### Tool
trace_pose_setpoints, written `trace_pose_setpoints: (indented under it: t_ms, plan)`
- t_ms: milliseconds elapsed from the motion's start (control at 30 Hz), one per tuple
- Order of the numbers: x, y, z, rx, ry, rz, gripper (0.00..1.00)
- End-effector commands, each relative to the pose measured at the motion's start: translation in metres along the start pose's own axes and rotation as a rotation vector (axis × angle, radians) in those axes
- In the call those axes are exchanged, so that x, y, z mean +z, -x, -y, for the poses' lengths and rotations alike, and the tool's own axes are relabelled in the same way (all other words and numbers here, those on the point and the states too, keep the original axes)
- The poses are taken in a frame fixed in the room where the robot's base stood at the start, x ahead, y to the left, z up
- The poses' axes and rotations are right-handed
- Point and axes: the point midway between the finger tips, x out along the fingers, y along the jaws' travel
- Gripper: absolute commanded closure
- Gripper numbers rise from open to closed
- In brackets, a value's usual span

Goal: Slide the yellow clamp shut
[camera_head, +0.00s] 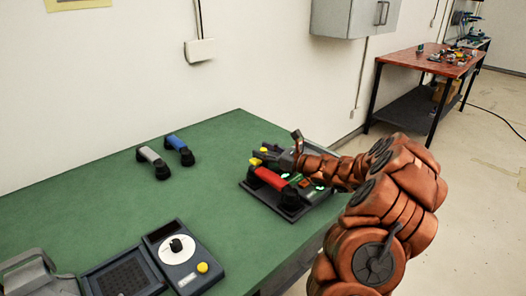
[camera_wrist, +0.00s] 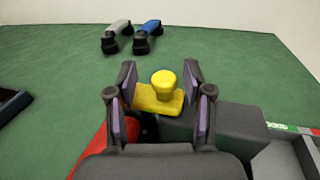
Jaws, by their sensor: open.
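The yellow clamp (camera_wrist: 158,97), a flat plate with a round knob on top, sits on the dark base unit (camera_head: 323,196) at the far right of the green table. It shows as a small yellow patch in the head view (camera_head: 264,149). My gripper (camera_wrist: 160,88) is open, with one finger on each side of the clamp's knob and a gap on both sides. The lower part of the clamp is partly hidden behind my gripper. A red handset (camera_head: 271,179) lies on the unit, and its red edge shows at lower left in the wrist view.
A grey handset (camera_head: 151,157) and a blue handset (camera_head: 178,144) lie on the green table (camera_head: 110,190) to the left of the unit. A dial panel with a yellow button (camera_head: 180,250) stands at the front. The table between them is clear.

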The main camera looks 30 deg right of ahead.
Motion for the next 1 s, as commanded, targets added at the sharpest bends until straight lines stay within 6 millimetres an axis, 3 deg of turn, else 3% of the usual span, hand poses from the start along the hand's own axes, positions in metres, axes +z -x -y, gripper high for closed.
trace_pose_setpoints:
  t_ms: [600, 800, 1000]
  plan:
    - [-0.001, 0.099, 0.001, -0.003, -0.001, -0.001, 0.49]
    - [0.000, 0.113, 0.000, -0.001, -0.001, 0.000, 0.49]
    - [0.000, 0.116, 0.000, 0.001, 0.000, 0.000, 0.49]
